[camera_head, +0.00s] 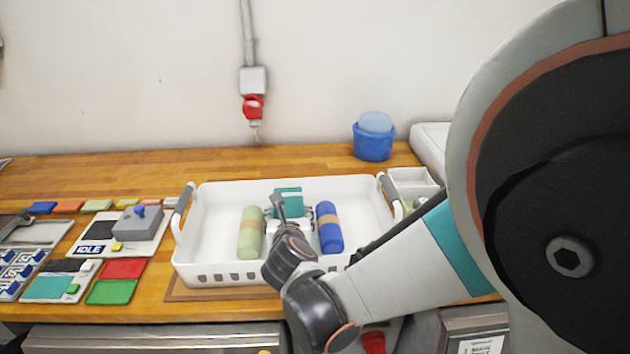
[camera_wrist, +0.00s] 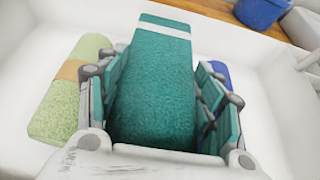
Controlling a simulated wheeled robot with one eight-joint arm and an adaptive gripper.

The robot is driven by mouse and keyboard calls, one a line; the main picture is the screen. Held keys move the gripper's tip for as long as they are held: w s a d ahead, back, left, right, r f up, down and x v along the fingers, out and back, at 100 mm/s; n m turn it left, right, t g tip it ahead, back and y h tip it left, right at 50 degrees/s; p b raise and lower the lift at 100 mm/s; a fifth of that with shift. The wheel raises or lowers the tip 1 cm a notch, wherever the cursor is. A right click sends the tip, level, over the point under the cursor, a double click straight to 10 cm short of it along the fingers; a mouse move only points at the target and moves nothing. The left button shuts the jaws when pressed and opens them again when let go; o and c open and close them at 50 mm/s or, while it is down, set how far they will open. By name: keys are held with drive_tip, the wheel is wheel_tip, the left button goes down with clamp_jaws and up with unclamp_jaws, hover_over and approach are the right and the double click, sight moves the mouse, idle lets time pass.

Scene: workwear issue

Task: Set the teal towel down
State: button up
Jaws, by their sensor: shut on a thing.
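The teal towel (camera_wrist: 152,85) is a folded block with a white stripe near its far end. In the wrist view it lies between the two fingers of my gripper (camera_wrist: 160,100), which is shut on it. In the head view the towel (camera_head: 288,202) shows behind my gripper (camera_head: 292,220), within the outline of the white basket (camera_head: 215,265). A rolled green towel (camera_head: 250,240) lies to its left and a rolled blue towel (camera_head: 329,235) to its right, both in the basket. I cannot tell whether the teal towel touches the basket floor.
The basket has raised walls and grey handles (camera_head: 388,187). A blue tub (camera_head: 373,145) stands behind it at the right. A grey device (camera_head: 138,223) and several coloured pads, including a green one (camera_head: 110,292), lie to the left. The wooden counter (camera_head: 130,168) is clear at the back.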

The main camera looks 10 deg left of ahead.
drive_tip(key=shift+f, duration=0.3)
drive_tip(key=o, duration=1.1)
drive_tip(key=shift+c, duration=0.2)
drive_tip(key=shift+r, duration=0.1)
